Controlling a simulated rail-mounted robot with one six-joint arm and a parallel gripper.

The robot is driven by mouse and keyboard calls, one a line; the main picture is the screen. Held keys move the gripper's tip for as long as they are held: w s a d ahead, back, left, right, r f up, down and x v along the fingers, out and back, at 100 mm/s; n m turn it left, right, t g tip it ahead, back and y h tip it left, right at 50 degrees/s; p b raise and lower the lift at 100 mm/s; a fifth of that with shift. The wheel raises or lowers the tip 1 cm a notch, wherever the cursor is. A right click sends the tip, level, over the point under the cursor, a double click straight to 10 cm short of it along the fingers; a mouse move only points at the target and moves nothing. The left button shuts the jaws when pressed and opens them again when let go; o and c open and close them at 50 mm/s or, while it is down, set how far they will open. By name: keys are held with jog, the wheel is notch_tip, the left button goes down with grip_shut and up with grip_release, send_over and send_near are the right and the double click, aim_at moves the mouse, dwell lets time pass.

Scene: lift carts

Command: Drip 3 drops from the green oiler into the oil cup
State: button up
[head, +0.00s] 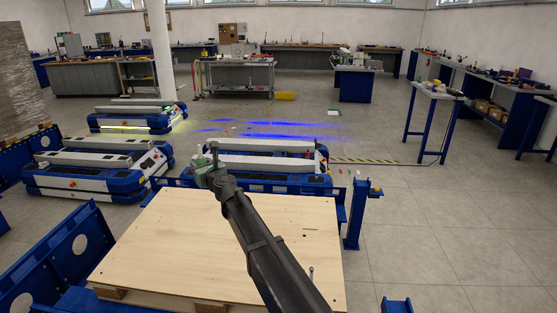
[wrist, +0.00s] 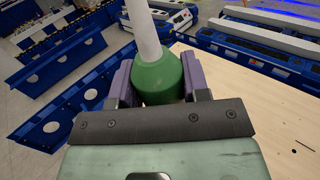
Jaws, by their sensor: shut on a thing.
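My gripper (wrist: 159,84) is shut on the green oiler (wrist: 165,77), with a purple finger on each side of its green body. The oiler's long white spout (wrist: 143,28) runs away from the fingers and out of the top of the wrist view. In the head view my gripper (head: 205,168) is raised near the far left part of the wooden top. The oiler is too small there to tell its tilt surely. I cannot make out the oil cup in either view.
A pale wooden top (head: 165,235) lies below my arm, mostly bare, with a small upright metal piece (head: 311,271) near its front right. Blue and grey lift carts (head: 95,170) stand behind and left. A blue post (head: 356,215) stands at the right; open floor lies beyond.

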notch_tip(320, 180, down, 56)
jog(key=b, duration=5.5)
jog(key=shift+r, duration=0.25)
jog(key=shift+f, duration=0.25)
jog(key=o, duration=1)
jog(key=shift+r, duration=0.1)
jog(key=shift+c, duration=0.2)
jog(key=v, duration=1)
jog(key=shift+s+d, duration=0.25)
jog(key=shift+s, duration=0.05)
